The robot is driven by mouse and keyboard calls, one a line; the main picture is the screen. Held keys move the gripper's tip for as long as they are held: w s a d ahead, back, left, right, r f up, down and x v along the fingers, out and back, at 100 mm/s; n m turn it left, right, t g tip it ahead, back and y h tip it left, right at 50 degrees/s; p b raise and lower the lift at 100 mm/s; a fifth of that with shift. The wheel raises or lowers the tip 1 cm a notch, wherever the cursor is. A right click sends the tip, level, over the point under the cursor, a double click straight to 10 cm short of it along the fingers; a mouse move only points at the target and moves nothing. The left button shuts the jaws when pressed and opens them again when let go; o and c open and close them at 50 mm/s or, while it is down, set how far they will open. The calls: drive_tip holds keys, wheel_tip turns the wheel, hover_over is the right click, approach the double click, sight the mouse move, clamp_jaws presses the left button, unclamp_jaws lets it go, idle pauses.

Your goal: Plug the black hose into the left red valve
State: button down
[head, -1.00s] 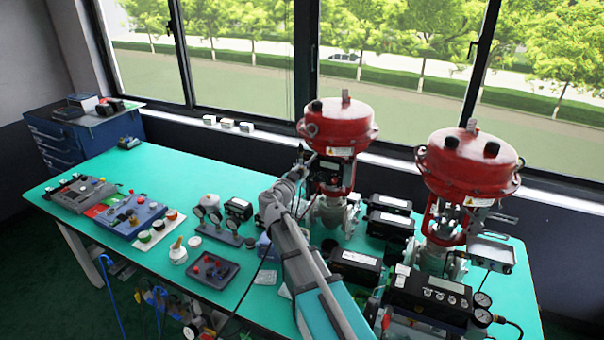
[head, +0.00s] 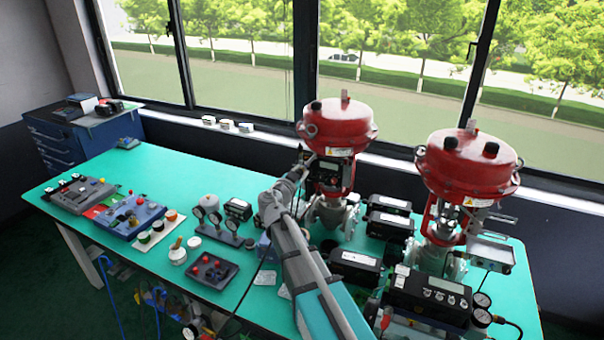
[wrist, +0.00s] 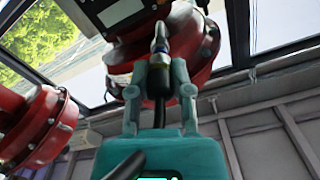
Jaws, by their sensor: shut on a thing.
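The left red valve (head: 338,126) stands at the back of the green bench, with a dark box on its front. My gripper (head: 303,160) is at the left side of this valve, small and partly hidden by my arm. In the wrist view my gripper (wrist: 160,90) is shut on the black hose end (wrist: 158,84). The hose end points up toward a metal fitting (wrist: 160,42) under the dark box (wrist: 118,12). They line up and look in contact; I cannot tell whether the hose is seated. The red valve body (wrist: 190,48) is behind.
A second red valve (head: 470,165) stands to the right. Black instrument boxes (head: 355,264) and gauges (head: 207,208) crowd the bench near my arm. The left part of the green bench (head: 180,170) has free room. Windows are behind.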

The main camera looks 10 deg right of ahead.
drive_tip(key=shift+w+d, duration=0.3)
drive_tip(key=shift+w, duration=0.15)
idle(0.6)
drive_tip(key=shift+c, duration=2.3)
unclamp_jaws()
drive_tip(key=shift+s, duration=0.1)
drive_tip(key=v, duration=1.2)
